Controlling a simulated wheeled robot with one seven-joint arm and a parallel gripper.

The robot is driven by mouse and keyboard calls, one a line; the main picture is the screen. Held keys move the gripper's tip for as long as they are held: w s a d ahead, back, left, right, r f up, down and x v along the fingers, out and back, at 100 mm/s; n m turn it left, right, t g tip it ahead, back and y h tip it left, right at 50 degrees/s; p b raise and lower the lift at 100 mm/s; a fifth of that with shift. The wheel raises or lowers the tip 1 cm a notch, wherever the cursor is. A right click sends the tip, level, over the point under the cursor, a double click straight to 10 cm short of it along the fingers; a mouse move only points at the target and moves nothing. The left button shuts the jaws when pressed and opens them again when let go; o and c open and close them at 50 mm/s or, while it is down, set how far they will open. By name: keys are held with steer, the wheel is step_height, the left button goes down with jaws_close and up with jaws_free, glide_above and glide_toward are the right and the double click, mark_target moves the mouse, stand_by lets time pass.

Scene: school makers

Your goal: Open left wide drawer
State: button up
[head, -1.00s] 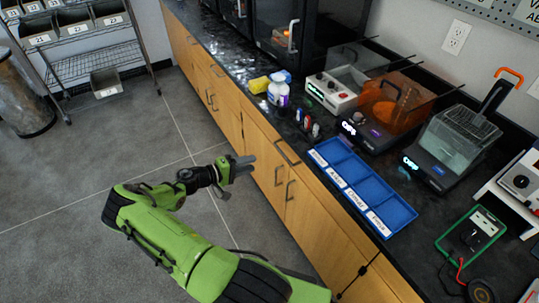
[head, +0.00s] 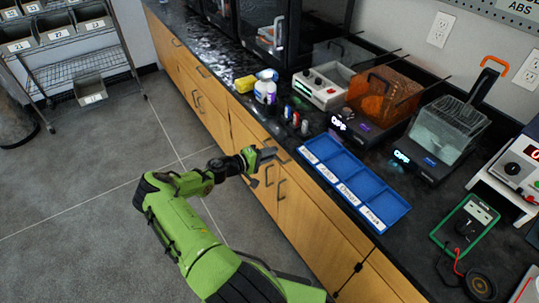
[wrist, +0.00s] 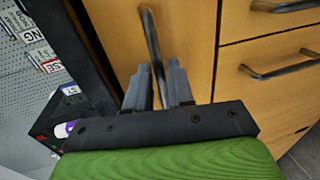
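The wide drawer (head: 249,123) is a wooden front under the counter edge, and it looks shut. Its dark bar handle (wrist: 150,32) shows in the wrist view, running between my two grey fingers. My gripper (wrist: 160,82) is open there, with one finger on each side of the bar. The fingers stand apart, and I cannot tell whether either touches the bar. In the head view my gripper (head: 271,156) is at the cabinet front and hides part of the handle.
Two door handles (wrist: 280,68) lie just below the drawer. The dark countertop (head: 225,75) above holds a blue tray (head: 360,185), bottles (head: 265,92) and several machines. More drawers and doors adjoin on both sides. The grey floor (head: 100,160) at left is clear.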

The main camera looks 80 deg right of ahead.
jaws_close()
stand_by(1.1)
